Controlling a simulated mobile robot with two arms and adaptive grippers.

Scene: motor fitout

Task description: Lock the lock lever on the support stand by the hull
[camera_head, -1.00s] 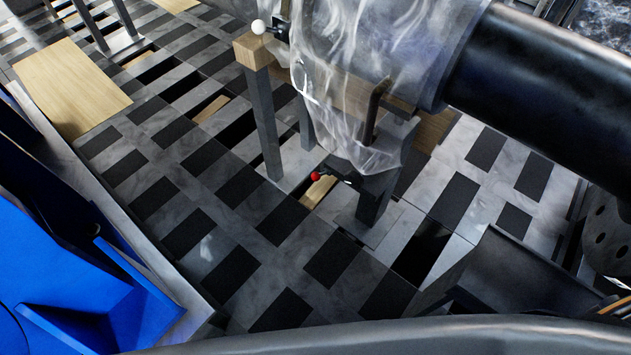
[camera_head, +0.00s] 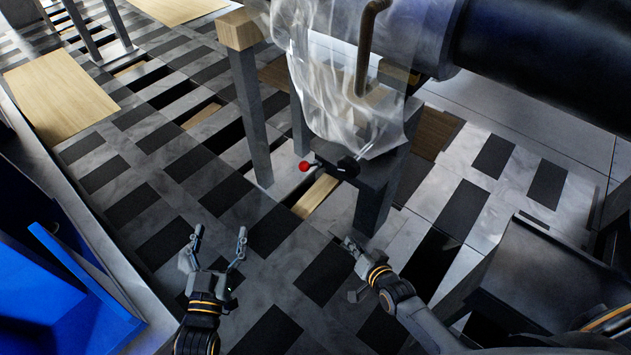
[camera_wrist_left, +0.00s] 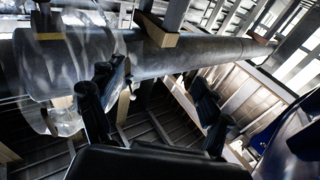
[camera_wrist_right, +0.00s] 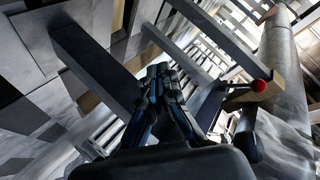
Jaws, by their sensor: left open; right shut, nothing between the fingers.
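The support stand (camera_head: 378,186) is a grey metal stand under a dark pipe wrapped in clear plastic. The lock lever (camera_head: 305,166) has a red ball knob and sticks out to the left from the stand's top. Its red knob also shows in the right wrist view (camera_wrist_right: 259,86), to the right of the fingers. My left gripper (camera_head: 219,232) is open and empty, below and left of the lever. My right gripper (camera_head: 348,241) is shut and empty, below the lever and apart from it. My left gripper also shows open in the left wrist view (camera_wrist_left: 160,105).
The large dark pipe (camera_head: 540,75) runs to the upper right. Clear plastic (camera_head: 335,90) hangs beside the lever. A grey post with a wooden block (camera_head: 240,30) stands left of it. Blue structure (camera_head: 40,290) fills the lower left. The floor has open dark gaps.

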